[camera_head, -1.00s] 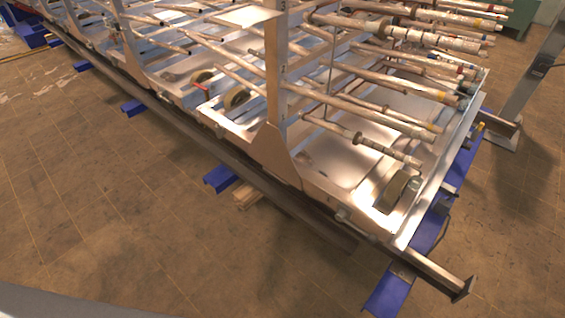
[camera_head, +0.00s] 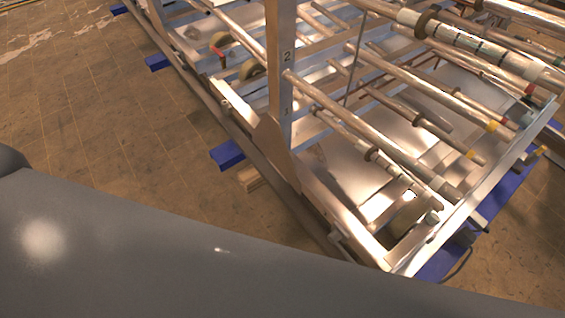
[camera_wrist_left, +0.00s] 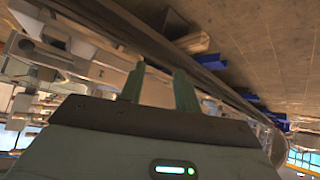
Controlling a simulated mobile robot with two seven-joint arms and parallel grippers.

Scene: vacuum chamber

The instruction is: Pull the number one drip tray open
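A shiny metal drip tray (camera_head: 345,165) lies low in the metal rack, under several long pipes. The rack's upright post (camera_head: 280,80) carries a mark that reads 2 and a fainter one below it that may be a 1. I cannot tell for certain which tray is number one. My left gripper (camera_wrist_left: 160,88) shows in the left wrist view with its two greenish fingers apart and nothing visible between them. It is near the rack's lower rail (camera_wrist_left: 165,48); I see no contact with a tray. My right gripper is in neither view.
Long pipes (camera_head: 480,50) stick out at the rack's right end. Blue supports (camera_head: 227,154) and a wooden block (camera_head: 250,179) lie beneath the rack's near edge. The tiled floor (camera_head: 110,130) to the left is clear. My grey arm covers the bottom of the head view.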

